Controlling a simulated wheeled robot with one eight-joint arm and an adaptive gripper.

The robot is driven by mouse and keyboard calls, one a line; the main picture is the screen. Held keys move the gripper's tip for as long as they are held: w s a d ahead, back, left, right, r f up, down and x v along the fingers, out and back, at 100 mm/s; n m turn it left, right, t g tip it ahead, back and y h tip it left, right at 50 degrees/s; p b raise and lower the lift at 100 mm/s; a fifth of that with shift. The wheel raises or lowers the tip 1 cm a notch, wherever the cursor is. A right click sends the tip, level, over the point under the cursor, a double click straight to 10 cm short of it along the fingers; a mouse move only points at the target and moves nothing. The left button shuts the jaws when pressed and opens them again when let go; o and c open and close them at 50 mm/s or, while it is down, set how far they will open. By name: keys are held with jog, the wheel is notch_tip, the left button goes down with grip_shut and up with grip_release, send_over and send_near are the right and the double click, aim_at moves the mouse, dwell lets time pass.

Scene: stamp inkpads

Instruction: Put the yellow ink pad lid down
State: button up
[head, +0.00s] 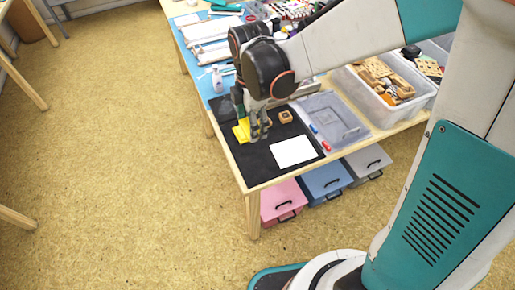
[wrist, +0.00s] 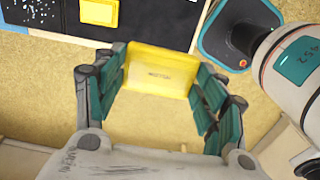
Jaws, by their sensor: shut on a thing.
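The yellow ink pad lid (wrist: 158,72) is between the teal fingers of my gripper (wrist: 160,64) in the wrist view, shut on its sides. Faint dark lettering shows on its face. A smaller yellow ink pad piece (wrist: 99,12) lies on the black mat at the top of the wrist view, apart from the lid in the picture. In the head view my gripper (head: 255,122) points down over the left part of the black mat (head: 258,165), with yellow (head: 241,132) beside its fingers. The gripper partly hides this yellow, and I cannot tell lid from pad there.
A clear tray (head: 335,120) and a bin of wooden stamps (head: 382,80) stand to the right. A white bottle (head: 217,78) stands behind. The mat's front left is bare.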

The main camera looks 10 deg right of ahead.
aim_at(253, 164)
notch_tip(253, 164, down, 19)
jog(key=b, duration=0.7)
jog(key=shift+w+f, duration=0.1)
jog(key=shift+f, duration=0.15)
jog(key=o, duration=0.8)
notch_tip(253, 164, up, 12)
jog(key=p, duration=0.4)
jog(key=shift+r+p, duration=0.2)
jog(key=shift+p, duration=0.1)
